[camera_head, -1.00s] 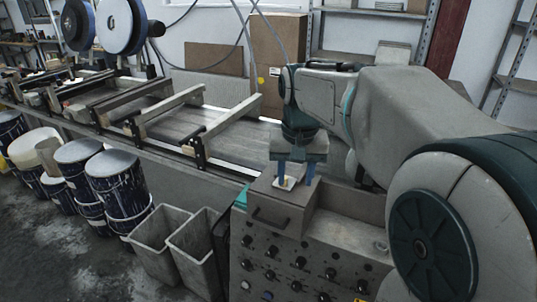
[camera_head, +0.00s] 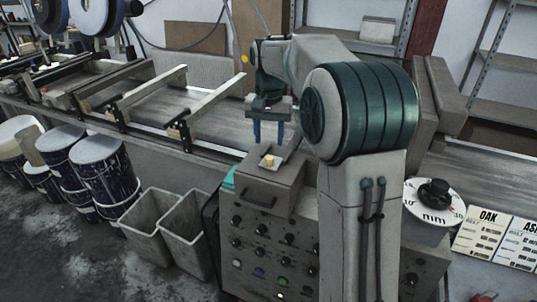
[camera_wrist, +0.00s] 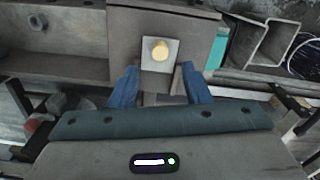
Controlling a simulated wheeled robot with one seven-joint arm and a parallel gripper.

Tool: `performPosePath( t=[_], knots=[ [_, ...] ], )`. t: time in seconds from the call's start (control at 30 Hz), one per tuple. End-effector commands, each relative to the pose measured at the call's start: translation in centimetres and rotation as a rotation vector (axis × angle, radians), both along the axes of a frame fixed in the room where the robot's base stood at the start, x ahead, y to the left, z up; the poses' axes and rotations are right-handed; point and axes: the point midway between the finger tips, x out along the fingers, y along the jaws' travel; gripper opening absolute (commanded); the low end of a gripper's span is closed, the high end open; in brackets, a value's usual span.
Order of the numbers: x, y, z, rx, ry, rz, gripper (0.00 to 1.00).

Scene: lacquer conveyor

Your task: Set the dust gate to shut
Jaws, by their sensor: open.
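My gripper (camera_head: 268,134) is open and empty, with its two blue fingers pointing down just behind and above a pale square plate (camera_head: 273,154). The plate lies on top of a grey box (camera_head: 285,178) with a front handle and carries a small yellowish knob (camera_head: 268,161). In the wrist view the knob (camera_wrist: 160,50) stands beyond the fingertips, roughly centred between the fingers and apart from them. Below the box is a control panel (camera_head: 246,252) with rows of dark knobs and a few coloured buttons. I cannot read any label that names the dust gate.
A conveyor (camera_head: 150,115) with wooden bars runs behind and left. Grey bins (camera_head: 151,225) and blue drums (camera_head: 100,165) stand on the floor at left. A round mm dial (camera_head: 418,207) and an OAK board (camera_head: 480,235) are at right.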

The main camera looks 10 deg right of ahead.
Motion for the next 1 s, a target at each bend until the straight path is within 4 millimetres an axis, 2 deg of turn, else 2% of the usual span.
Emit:
performPosePath(
  t=[0.1,0.3,0.5,0.73,0.77,0.9,1.0],
  knots=[
    [-0.1,0.0,-2.6,0.0,0.005,0.0,0.43],
    [0.0,0.0,-5.4,0.001,0.002,0.0,0.43],
    [0.0,0.0,-6.5,0.001,0.0,0.0,0.43],
    [0.0,0.0,-6.6,0.001,0.0,0.0,0.43],
    [0.0,0.0,-6.5,0.001,0.0,0.0,0.4],
    [0.0,0.0,-6.5,0.001,0.0,0.0,0.01],
    [0.0,0.0,-6.5,0.001,-0.001,0.0,0.0]
  ],
)
